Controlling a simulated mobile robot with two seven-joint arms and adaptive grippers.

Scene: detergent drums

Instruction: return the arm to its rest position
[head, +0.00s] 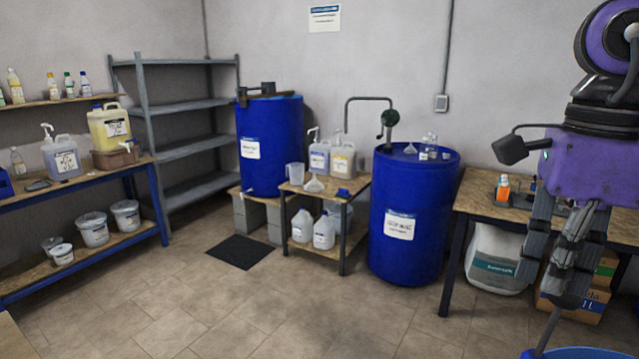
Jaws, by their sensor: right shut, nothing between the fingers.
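My right arm comes down at the right edge in the head view, with a purple housing and dark joints. My right gripper (566,285) points downward in front of the right-hand table. Its grey fingers are shut with nothing between them. A thin grey rod (548,330) rises from a blue container (580,353) just below the fingertips; whether the gripper touches it is not clear. My left arm and gripper are not in view.
Two blue drums (412,222) (270,145) stand at the back, with a small table (352,188) between them. The right-hand worktable (478,197) lies behind my arm. An empty shelf (190,148) and a bottle bench (140,165) are left.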

